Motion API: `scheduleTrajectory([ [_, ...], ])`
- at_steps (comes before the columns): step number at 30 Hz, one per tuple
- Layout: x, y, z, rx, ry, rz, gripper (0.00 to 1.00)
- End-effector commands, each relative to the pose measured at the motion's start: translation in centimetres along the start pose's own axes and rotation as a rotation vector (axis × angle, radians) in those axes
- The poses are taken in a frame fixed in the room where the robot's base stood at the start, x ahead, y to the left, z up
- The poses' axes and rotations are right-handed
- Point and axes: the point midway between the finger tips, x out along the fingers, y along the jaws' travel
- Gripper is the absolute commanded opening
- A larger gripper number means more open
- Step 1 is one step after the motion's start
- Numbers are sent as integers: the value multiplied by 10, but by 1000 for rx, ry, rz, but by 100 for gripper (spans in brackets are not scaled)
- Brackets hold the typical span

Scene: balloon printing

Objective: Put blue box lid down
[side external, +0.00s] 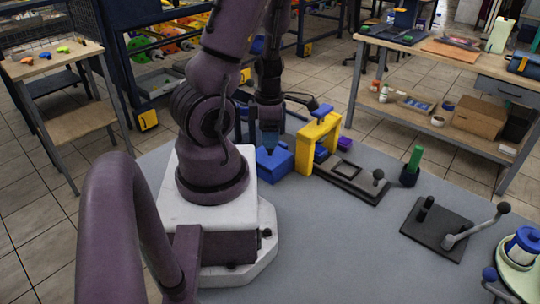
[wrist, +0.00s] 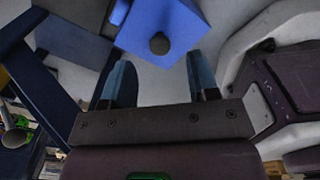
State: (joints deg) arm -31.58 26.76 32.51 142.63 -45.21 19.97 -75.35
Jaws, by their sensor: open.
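The blue box (side external: 276,165) stands on the grey table just right of my white base in the side external view. In the wrist view, a blue face of the box (wrist: 172,18) with a round dark knob (wrist: 159,43) shows at the top centre. I cannot make out a seam between lid and box. My gripper (side external: 269,148) is directly above the box, pointing down. Its two fingers (wrist: 158,72) are spread apart with nothing between them. The knob lies beyond the fingertips, roughly midway between them. I cannot tell whether a finger touches the box.
A yellow frame (side external: 318,143) with a dark press base (side external: 345,178) stands close right of the box. A green-handled stamp (side external: 411,168), a black lever plate (side external: 436,228) and a blue-capped container (side external: 522,246) are further right. The table's front middle is clear.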

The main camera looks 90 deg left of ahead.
Motion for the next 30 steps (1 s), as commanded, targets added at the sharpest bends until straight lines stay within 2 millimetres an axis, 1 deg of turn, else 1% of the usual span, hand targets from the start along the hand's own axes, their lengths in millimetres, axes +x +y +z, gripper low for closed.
scheduleTrajectory([
  [3,16,0,0,-5,2,-4,54],
  [9,32,0,0,-2,2,-1,54],
  [13,36,0,1,0,0,0,54],
  [20,36,0,2,1,0,1,54],
  [23,36,0,2,1,0,1,34],
  [24,36,0,2,1,0,1,25],
  [26,36,0,2,1,0,1,11],
  [27,36,0,2,1,0,1,2],
  [30,36,0,2,1,0,1,0],
])
